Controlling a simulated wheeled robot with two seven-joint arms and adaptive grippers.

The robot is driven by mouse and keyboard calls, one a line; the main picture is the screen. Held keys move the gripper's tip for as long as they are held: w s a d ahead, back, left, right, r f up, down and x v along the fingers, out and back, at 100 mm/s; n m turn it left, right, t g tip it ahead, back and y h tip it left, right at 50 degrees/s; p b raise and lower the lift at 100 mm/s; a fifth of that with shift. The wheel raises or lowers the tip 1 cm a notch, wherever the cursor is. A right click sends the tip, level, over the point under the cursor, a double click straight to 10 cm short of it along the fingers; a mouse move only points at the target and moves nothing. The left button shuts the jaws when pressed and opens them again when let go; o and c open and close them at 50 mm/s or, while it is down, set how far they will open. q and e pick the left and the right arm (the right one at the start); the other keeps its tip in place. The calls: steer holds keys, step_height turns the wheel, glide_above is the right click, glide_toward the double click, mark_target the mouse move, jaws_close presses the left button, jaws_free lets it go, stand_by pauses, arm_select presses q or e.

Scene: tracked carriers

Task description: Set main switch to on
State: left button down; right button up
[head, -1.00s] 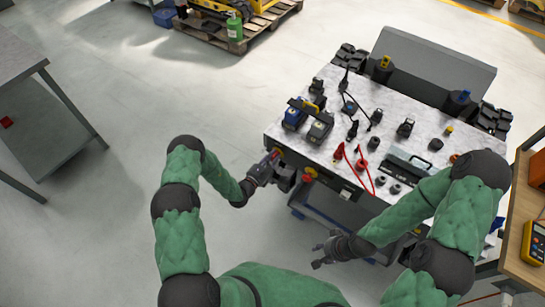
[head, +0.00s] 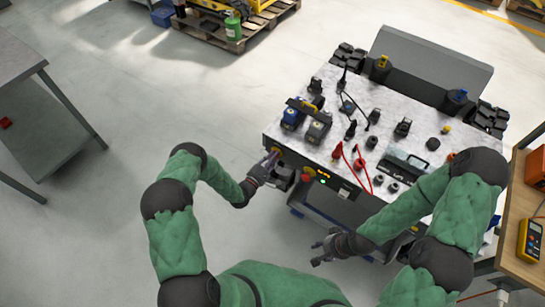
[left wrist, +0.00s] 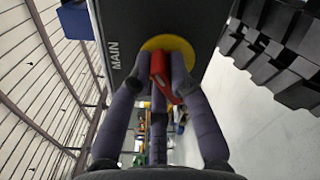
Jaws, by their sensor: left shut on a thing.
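The main switch is a red handle (left wrist: 158,68) on a yellow round plate (left wrist: 181,46), beside the printed word MAIN on a dark panel, in the left wrist view. The fingers of my left gripper (left wrist: 160,75) are closed around the red handle. In the head view my left gripper (head: 268,166) is at the left end of the carrier's front face and largely hides the switch. Green and yellow lights (head: 323,178) glow on the front panel. My right gripper (head: 317,252) is open and empty, in front of the carrier and apart from it.
A red mushroom button on a yellow base (head: 308,173) is just right of the switch. The carrier's top (head: 340,105) holds batteries, cables and small parts. A wooden bench (head: 520,235) stands at the right, a grey table (head: 15,60) at the left. Floor between is clear.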

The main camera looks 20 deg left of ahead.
arm_select(q)
steer(key=m, duration=0.6)
steer(key=shift+s+d+f, duration=0.1)
steer(key=shift+d+f, duration=0.05)
steer(key=shift+f, duration=0.05)
steer(key=shift+m, duration=0.3)
steer(key=c, duration=1.1)
jaws_free()
steer(key=shift+c, duration=0.2)
steer(key=v, duration=1.2)
